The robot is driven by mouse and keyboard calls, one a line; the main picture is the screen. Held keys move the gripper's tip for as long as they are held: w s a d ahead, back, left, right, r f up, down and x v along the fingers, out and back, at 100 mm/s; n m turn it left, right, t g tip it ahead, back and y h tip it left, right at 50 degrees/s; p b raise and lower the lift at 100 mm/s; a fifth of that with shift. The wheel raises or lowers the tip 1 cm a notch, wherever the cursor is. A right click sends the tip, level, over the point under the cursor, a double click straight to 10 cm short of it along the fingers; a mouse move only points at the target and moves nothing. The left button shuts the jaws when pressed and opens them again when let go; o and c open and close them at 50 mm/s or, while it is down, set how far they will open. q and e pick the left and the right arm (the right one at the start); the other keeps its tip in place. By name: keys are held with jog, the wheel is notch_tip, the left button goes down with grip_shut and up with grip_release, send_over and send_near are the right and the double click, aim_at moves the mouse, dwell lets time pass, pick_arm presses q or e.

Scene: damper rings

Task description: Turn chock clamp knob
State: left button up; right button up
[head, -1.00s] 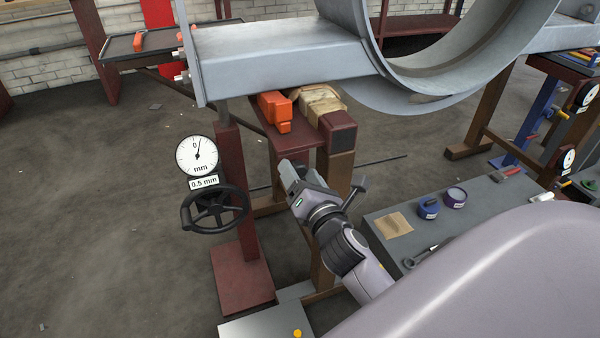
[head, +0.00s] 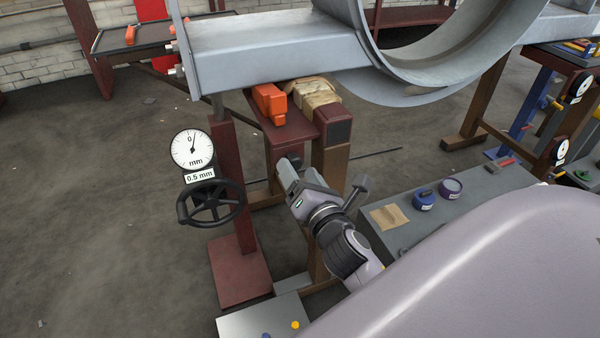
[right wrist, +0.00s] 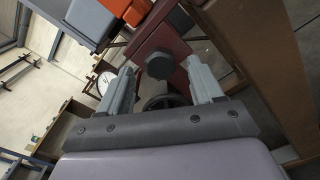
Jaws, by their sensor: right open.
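The chock clamp knob (right wrist: 160,65) is a dark, round knob in front of a dark red plate in the right wrist view. My right gripper (right wrist: 159,68) is open, with one grey finger on each side of the knob in that picture. I cannot tell whether the knob lies between the fingers or beyond their tips. In the head view my right gripper (head: 286,172) points up at the red stand (head: 282,134), and the knob is hidden. An orange chock (head: 270,103) lies on the stand under the grey ring frame (head: 275,50). My left gripper is out of view.
A black handwheel (head: 210,202) with a dial gauge (head: 192,149) stands left of my right gripper. A wooden leg (head: 331,175) is close on its right. A grey bench (head: 470,205) with tins stands further right. The floor at left is clear.

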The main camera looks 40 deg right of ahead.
jog(key=shift+s, duration=0.1)
jog(key=shift+b+v, duration=0.35)
jog(key=shift+v, duration=2.6)
